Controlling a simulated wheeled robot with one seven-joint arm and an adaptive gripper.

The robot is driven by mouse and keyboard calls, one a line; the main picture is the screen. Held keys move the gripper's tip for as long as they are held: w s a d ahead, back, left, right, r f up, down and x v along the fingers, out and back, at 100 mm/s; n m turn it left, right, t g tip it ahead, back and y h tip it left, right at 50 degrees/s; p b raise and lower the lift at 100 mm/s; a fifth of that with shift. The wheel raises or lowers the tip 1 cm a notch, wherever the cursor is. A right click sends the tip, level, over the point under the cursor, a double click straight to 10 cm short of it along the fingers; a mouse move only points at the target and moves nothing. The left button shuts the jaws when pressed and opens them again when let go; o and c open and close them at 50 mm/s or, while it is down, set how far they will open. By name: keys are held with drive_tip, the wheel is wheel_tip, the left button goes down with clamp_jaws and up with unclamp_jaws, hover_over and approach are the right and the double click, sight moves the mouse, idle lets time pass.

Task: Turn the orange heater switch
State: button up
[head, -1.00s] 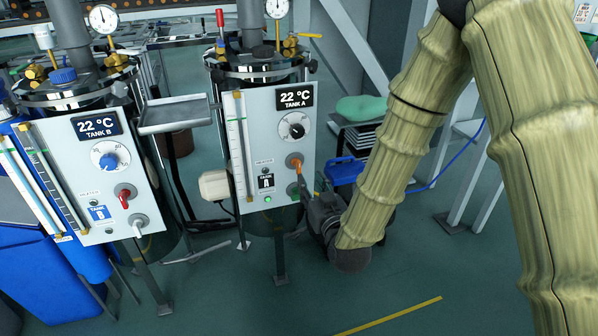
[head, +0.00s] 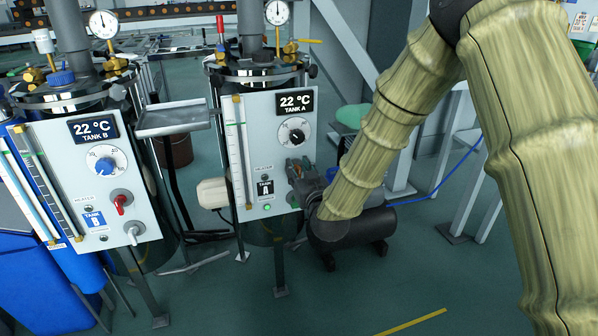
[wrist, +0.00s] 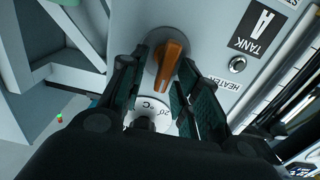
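The orange heater switch (wrist: 168,65) is on the Tank A panel (head: 267,128). In the wrist view its orange handle stands out from a round grey base, tilted slightly. My gripper (wrist: 163,66) is open, with one dark finger on each side of the handle. A gap shows at the left finger; the right finger is close to the handle, and I cannot tell if it touches. In the head view my gripper (head: 298,172) is at the panel's lower right edge and mostly hides the switch. The heater lamp (wrist: 237,64) beside it looks unlit.
The Tank A dial (head: 293,131) is above my gripper; it also shows between the fingers in the wrist view (wrist: 152,108). The Tank B panel (head: 90,185) with a red switch (head: 122,202) stands to the left. A grey tray (head: 173,118) sits between the tanks.

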clamp_jaws()
drive_tip(key=shift+d+m+p, duration=0.1)
drive_tip(key=shift+m+p, duration=0.2)
drive_tip(key=shift+p, duration=0.05)
drive_tip(key=shift+d+r+m+p, duration=0.1)
drive_tip(key=shift+d+m+p, duration=0.05)
drive_tip(key=shift+m+p, duration=0.75)
drive_tip(key=m+p, duration=0.1)
drive_tip(key=m, duration=0.2)
drive_tip(key=m+p, duration=0.1)
drive_tip(key=m, duration=0.1)
drive_tip(key=shift+w+d+f+m+p, duration=0.15)
drive_tip(key=shift+d+f+m+p, duration=0.15)
drive_tip(key=shift+d+p, duration=0.1)
drive_tip(key=m, duration=0.1)
drive_tip(key=m+p, duration=0.1)
drive_tip(key=m, duration=0.3)
drive_tip(key=shift+w+d+f, duration=0.1)
drive_tip(key=shift+d+f, duration=0.15)
drive_tip(key=shift+f, duration=0.15)
drive_tip(key=shift+f+m, duration=0.2)
drive_tip(key=shift+m, duration=1.05)
drive_tip(key=shift+f+m, duration=0.2)
drive_tip(key=shift+m, duration=1.05)
